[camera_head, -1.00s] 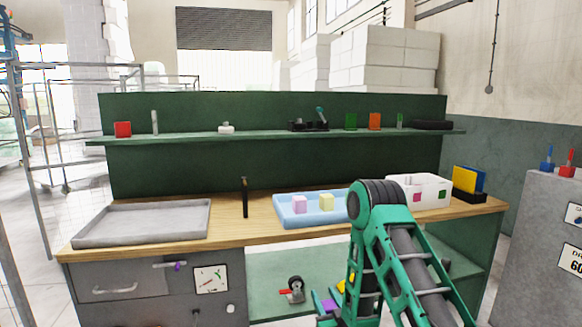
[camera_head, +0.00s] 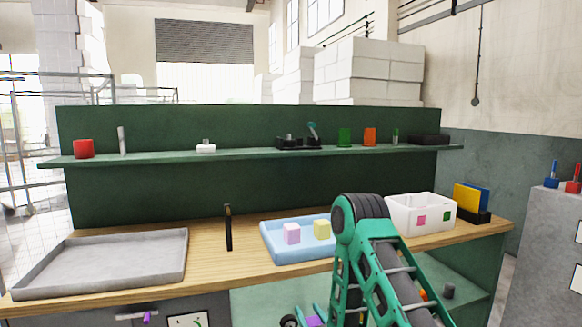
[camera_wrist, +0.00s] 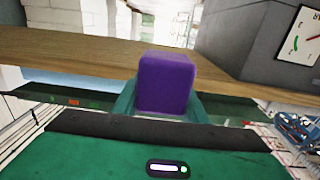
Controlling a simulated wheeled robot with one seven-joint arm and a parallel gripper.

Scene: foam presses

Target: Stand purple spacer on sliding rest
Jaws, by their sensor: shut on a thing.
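The purple spacer (camera_wrist: 165,82) is a block with rounded edges, held between the teal fingers of my gripper (camera_wrist: 162,103) in the wrist view. My gripper is shut on it. In the head view the spacer (camera_head: 315,321) shows only in part at the bottom edge, in front of the workbench and below its top, and the teal fingers beside it are cut off. I cannot pick out the sliding rest for sure in these views.
On the wooden bench (camera_head: 215,264) stand a grey tray (camera_head: 107,262), a black post (camera_head: 228,228), a blue tray (camera_head: 290,255) with pink and yellow blocks, and a white bin (camera_head: 420,213). A green shelf (camera_head: 250,154) with small items runs behind. Bare wood shows around the post.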

